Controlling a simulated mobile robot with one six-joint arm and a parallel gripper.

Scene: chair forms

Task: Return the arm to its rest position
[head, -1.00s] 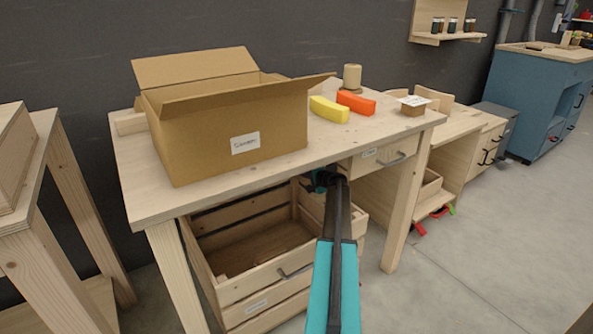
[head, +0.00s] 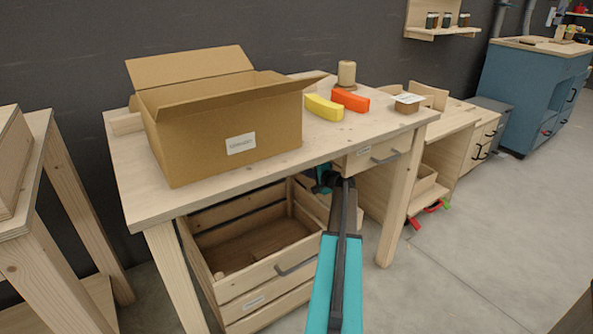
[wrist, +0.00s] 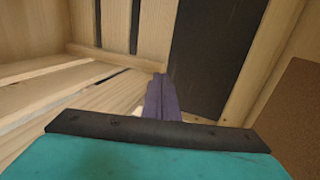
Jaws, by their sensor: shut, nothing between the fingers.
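My arm (head: 335,270) reaches forward from the bottom of the head view, its end low beside the front edge of the worktable (head: 225,193). My gripper shows in the wrist view (wrist: 160,82) as dark fingers close together, shut and empty. In the head view its fingers are mostly hidden behind the wrist. It is above the right part of the slatted wooden crate (head: 255,285) under the table, below the tabletop. In the wrist view, wooden slats and boards surround the fingers; I cannot tell whether they touch.
An open cardboard box (head: 205,135), a yellow block (head: 323,108) and an orange block (head: 350,100) stand on the table. A drawer (head: 365,160) with a dark handle is right of my wrist. Another wooden table (head: 45,140) stands left. Floor at right is clear (head: 480,245).

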